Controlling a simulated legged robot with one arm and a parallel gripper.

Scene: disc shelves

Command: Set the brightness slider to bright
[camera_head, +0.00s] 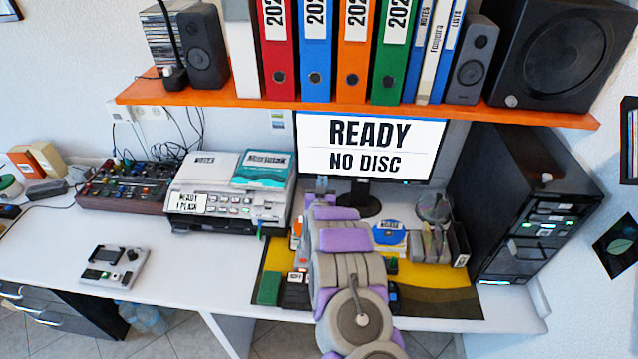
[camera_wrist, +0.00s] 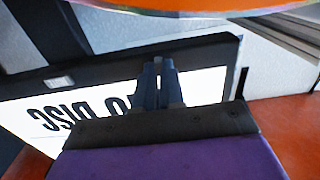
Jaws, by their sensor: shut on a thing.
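My gripper (camera_head: 322,186) is in front of the lower left part of the monitor (camera_head: 372,118). In the wrist view, my gripper (camera_wrist: 160,62) has its two dark fingers close together, with the tips over the monitor's dark bezel (camera_wrist: 205,52). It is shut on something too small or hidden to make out. The monitor reads "READY NO DISC" in the head view and is upside down in the wrist view. I cannot make out which part is the brightness slider, or whether the fingertips touch the monitor.
The orange shelf (camera_head: 225,98) with binders and speakers hangs above the monitor. A mixer (camera_head: 135,186), a white disc machine (camera_head: 228,205) and a small console (camera_head: 115,268) stand on the desk at left. A black tower (camera_head: 520,200) stands at right. A shiny curved edge (camera_wrist: 215,10) crosses the wrist view's top.

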